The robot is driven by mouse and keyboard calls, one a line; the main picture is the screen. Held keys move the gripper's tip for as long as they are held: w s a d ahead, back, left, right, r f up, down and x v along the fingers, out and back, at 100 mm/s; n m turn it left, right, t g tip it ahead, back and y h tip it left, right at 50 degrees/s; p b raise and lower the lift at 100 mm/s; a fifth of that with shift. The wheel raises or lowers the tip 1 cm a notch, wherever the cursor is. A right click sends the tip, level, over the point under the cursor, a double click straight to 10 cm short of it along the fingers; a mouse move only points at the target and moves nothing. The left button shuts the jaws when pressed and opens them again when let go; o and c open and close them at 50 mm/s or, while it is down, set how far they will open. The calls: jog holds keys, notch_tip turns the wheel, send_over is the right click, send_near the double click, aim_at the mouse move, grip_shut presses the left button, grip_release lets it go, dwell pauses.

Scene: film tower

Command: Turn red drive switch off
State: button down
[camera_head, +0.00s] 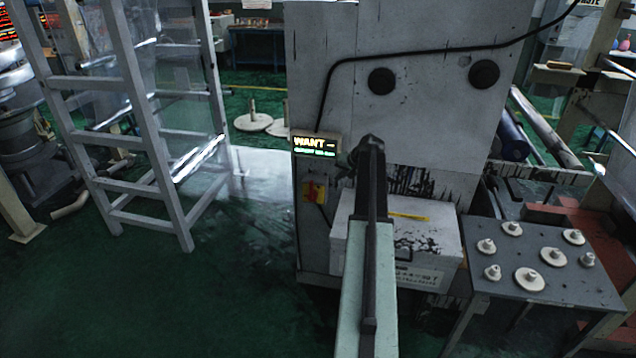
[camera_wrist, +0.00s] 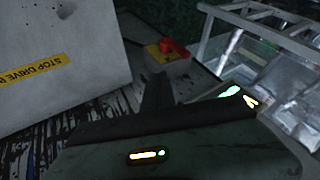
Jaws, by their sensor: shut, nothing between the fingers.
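The red drive switch (camera_head: 314,192) is a red knob on a yellow plate, low on the left part of the grey cabinet's front, below a small lit display. In the wrist view its red knob (camera_wrist: 172,46) stands out above the dark fingers, with yellow beside it. The knob's exact setting is too small to read. My gripper (camera_head: 347,160) is shut and empty, above and right of the switch in the head view, partly hidden by my arm. In the wrist view my gripper (camera_wrist: 157,78) points up toward the switch, with a visible gap between them.
A table (camera_head: 560,285) with several pale discs is at right.

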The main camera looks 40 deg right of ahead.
jog(key=shift+a+f, duration=0.1)
jog(key=shift+f, duration=0.05)
jog(key=b, duration=0.8)
send_near(312, 190)
jog(key=w+d+f, duration=0.1)
jog(key=f, duration=0.1)
jog(key=w+d+f, duration=0.1)
jog(key=w+f, duration=0.1)
jog(key=shift+w+d, duration=0.15)
jog(key=shift+d, duration=0.05)
jog(key=shift+a, duration=0.15)
